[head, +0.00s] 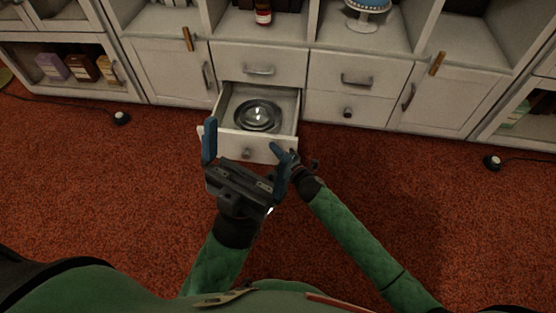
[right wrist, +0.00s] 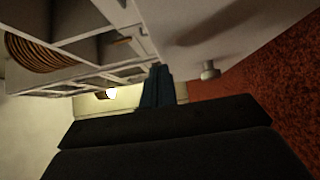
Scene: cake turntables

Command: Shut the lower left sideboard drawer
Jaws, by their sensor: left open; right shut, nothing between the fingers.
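The lower left drawer (head: 227,108) of the sideboard's middle section is pulled out, with shiny metal bowls or pans (head: 258,115) inside. Its white front (head: 222,142) has a round knob (head: 247,153), which also shows in the right wrist view (right wrist: 208,70). My left gripper (head: 243,137) is open and empty, seen above and in front of the drawer front. My right gripper (head: 292,158) is at the front's right end, partly hidden behind the left gripper's finger. In the right wrist view its blue fingers (right wrist: 157,86) are shut and empty, close to the front; contact cannot be told.
The drawer above (head: 262,67) and the right-hand drawers (head: 352,88) are shut. Cupboard doors (head: 172,72) flank them. A cake stand (head: 366,14) and a bottle (head: 263,13) stand on shelves above. Dark round objects with cords (head: 121,117) lie on the red carpet (head: 80,170), otherwise clear.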

